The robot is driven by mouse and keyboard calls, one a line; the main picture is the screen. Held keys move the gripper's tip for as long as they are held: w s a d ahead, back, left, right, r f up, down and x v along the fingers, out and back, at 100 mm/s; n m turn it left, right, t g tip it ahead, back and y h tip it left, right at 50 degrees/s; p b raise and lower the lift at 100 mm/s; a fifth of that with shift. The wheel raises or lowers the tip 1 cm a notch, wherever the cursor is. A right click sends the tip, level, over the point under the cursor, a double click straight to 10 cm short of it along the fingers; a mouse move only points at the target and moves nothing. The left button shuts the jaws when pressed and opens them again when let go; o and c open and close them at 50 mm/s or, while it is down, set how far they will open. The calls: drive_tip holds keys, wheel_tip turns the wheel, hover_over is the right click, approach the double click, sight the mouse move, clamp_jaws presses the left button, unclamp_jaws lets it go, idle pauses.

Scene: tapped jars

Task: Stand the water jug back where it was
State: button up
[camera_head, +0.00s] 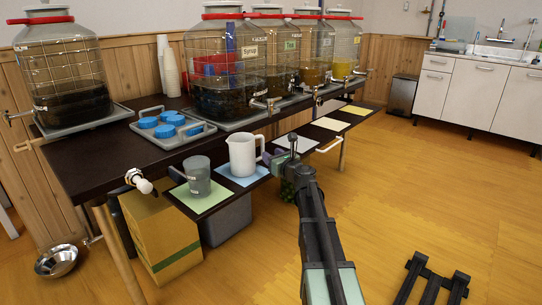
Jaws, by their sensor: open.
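A white jug (242,155) with a handle on its right side stands upright on a blue sheet (241,177) on the low front shelf. A grey translucent cup-like vessel (197,177) with a small label stands to its left on a green sheet (202,198). I cannot read which vessel is marked as water. My gripper (273,158) is open, just right of the white jug, beside its handle. Whether it touches the handle cannot be told at this size. My arm reaches up from the lower right and hides part of the shelf behind it.
Several large tapped jars with red rims, one marked Syrup (250,51), line the dark table (85,158). A grey tray (180,137) holds blue lids. White, pink and yellow sheets lie to the right. A metal bowl (56,261) is on the floor. Open floor lies right.

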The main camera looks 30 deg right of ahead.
drive_tip(key=shift+s, duration=0.65)
drive_tip(key=s+d, duration=0.1)
drive_tip(key=s, duration=0.9)
drive_tip(key=shift+s, duration=0.4)
drive_tip(key=shift+d, duration=0.1)
